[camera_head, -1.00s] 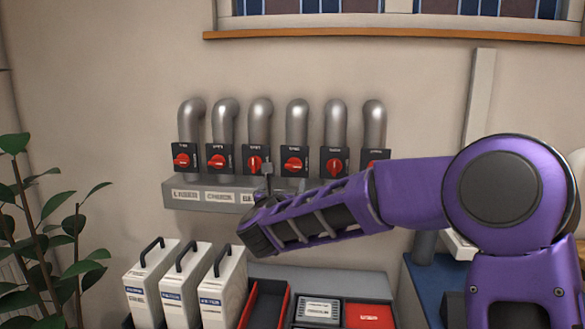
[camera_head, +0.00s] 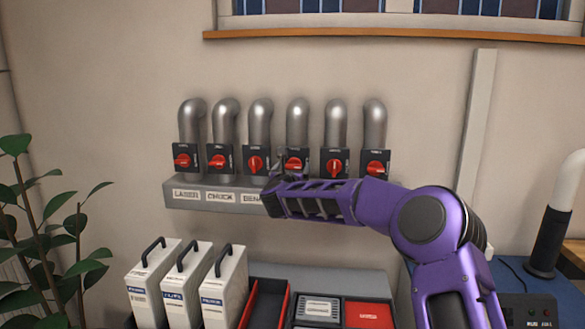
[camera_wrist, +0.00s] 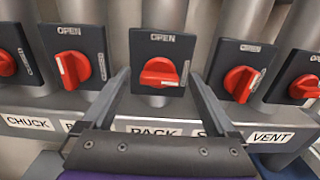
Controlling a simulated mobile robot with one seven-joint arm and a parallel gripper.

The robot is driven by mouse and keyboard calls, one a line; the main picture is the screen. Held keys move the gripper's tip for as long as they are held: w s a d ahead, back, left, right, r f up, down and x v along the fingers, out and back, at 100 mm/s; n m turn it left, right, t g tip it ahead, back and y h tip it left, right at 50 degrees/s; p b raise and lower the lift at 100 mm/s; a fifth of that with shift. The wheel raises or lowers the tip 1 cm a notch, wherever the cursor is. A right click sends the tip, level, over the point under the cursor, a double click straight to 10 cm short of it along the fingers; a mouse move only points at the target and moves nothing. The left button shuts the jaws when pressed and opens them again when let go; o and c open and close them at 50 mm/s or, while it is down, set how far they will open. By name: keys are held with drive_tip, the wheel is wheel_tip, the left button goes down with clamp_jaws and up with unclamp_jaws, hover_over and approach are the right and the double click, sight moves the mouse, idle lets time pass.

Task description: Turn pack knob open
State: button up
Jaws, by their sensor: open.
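The pack knob (camera_wrist: 161,73) is a red rotary handle on a dark square plate marked OPEN at its top. It sits centrally in the wrist view above the PACK label (camera_wrist: 156,131), its grip lying roughly crosswise. In the head view the knob (camera_head: 293,162) is fourth from the left, partly covered by my gripper. My gripper (camera_wrist: 160,80) is open and empty. Its two fingers reach toward the plate, one on each side of the knob in the wrist view. I cannot tell whether they touch anything.
Similar red knobs flank it, including the close left neighbour (camera_wrist: 73,69) and right neighbour (camera_wrist: 241,83). Grey pipes (camera_head: 298,120) rise behind the plates. A grey ledge (camera_head: 179,203) carries the labels. White canisters (camera_head: 222,290) and a red-edged tray (camera_head: 284,308) stand below.

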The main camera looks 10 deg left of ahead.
drive_tip(key=shift+c, duration=0.3)
drive_tip(key=c, duration=1.3)
drive_tip(key=shift+f+n, duration=0.1)
drive_tip(key=shift+n, duration=0.3)
drive_tip(key=n+b, duration=0.1)
drive_tip(key=n, duration=0.1)
drive_tip(key=shift+a+n, duration=0.15)
drive_tip(key=shift+n, duration=0.25)
drive_tip(key=n, duration=0.5)
drive_tip(key=shift+a+n, duration=0.1)
drive_tip(key=shift+n, duration=0.2)
drive_tip(key=n, duration=0.5)
drive_tip(key=shift+p, duration=0.4)
drive_tip(key=shift+f+n+p, duration=0.2)
drive_tip(key=shift+n+p, duration=0.3)
drive_tip(key=shift+n, duration=1.3)
